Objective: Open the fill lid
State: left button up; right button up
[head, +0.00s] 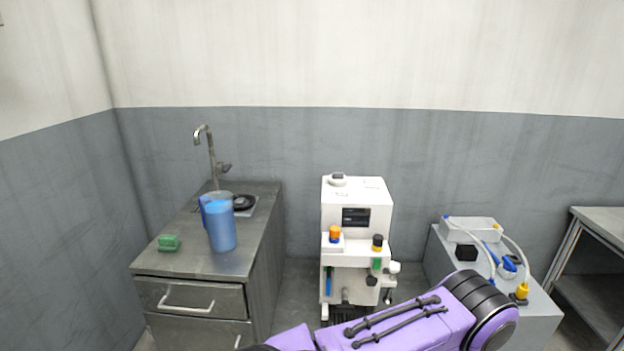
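A white machine (357,198) stands against the grey wall near the middle of the head view. On its top, at the left, is a small round white cap with a dark knob (337,178); it looks seated flat. I cannot tell for sure whether this is the fill lid. A purple link of my arm crosses the bottom and covers the machine's lower part. Neither gripper is in view.
A grey counter (262,205) on the left holds a blue jug (221,228), a green sponge-like block (169,243) and a tap (209,150). A grey cabinet (543,318) on the right carries a white box (470,230) with hoses. The space above the machine is clear.

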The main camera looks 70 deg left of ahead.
aim_at(337, 178)
jog(key=k, duration=0.3)
jog(key=u, duration=1.05)
